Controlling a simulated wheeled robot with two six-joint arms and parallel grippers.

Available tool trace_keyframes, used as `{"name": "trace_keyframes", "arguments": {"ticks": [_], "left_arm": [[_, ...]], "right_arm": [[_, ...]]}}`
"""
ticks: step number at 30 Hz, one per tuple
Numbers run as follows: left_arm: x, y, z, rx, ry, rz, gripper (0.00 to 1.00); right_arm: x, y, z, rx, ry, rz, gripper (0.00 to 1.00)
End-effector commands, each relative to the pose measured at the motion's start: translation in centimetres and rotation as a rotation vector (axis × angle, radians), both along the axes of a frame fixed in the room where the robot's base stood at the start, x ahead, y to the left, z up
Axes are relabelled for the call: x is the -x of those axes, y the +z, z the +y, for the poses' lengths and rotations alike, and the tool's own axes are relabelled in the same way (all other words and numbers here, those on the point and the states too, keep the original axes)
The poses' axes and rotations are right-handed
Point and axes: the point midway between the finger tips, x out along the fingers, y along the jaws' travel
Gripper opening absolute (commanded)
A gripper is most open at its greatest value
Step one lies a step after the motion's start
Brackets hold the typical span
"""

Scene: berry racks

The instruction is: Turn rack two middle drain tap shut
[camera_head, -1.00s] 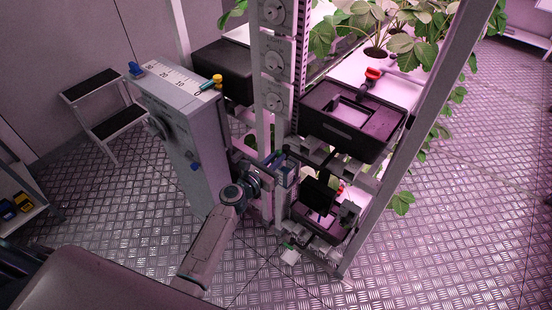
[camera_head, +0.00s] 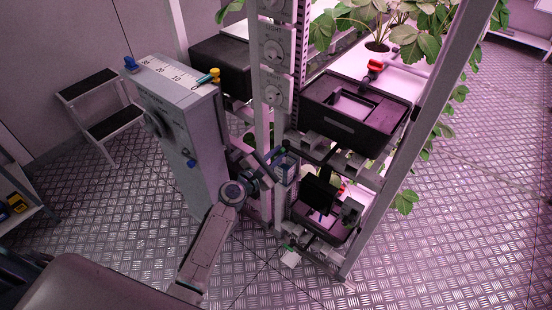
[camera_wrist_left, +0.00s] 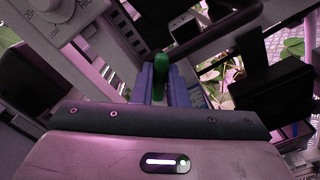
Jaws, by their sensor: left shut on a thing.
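My left gripper (camera_head: 283,160) reaches in at the near post of the rack, below the upper black tray. In the left wrist view its two fingers (camera_wrist_left: 160,88) are shut on a green handle (camera_wrist_left: 160,62), which stands up between them. I take this handle for the drain tap's lever. The tap's body is hidden behind the fingers, so I cannot tell how far it is turned. In the head view the gripper and wrist cover the handle. My right gripper is not in view.
The upper black tray (camera_head: 336,125) sits just above and right of the gripper, and a lower black tray (camera_head: 312,224) below. A grey cabinet (camera_head: 172,120) with a scale stands close left of my arm. The rack's right post (camera_head: 408,140) slants beyond. Floor is clear at right.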

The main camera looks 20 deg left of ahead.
Motion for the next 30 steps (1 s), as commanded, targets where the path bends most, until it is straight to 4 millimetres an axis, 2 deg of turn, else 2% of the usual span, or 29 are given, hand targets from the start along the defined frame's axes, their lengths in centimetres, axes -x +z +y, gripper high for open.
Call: {"name": "trace_keyframes", "arguments": {"ticks": [1, 17, 21, 30], "left_arm": [[0.0, -0.3, 0.0, -0.041, 0.000, -0.016, 0.00], [0.1, -0.6, -0.2, -0.511, 0.000, -0.186, 0.00], [0.1, -0.7, -0.2, -0.622, -0.001, -0.225, 0.00], [0.1, -0.7, -0.2, -0.794, -0.001, -0.287, 0.00]], "right_arm": [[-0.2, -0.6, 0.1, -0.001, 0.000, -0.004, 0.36], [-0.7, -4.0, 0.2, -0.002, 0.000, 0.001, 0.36], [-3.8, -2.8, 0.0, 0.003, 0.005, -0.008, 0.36], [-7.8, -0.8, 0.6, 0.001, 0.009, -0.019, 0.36]]}}
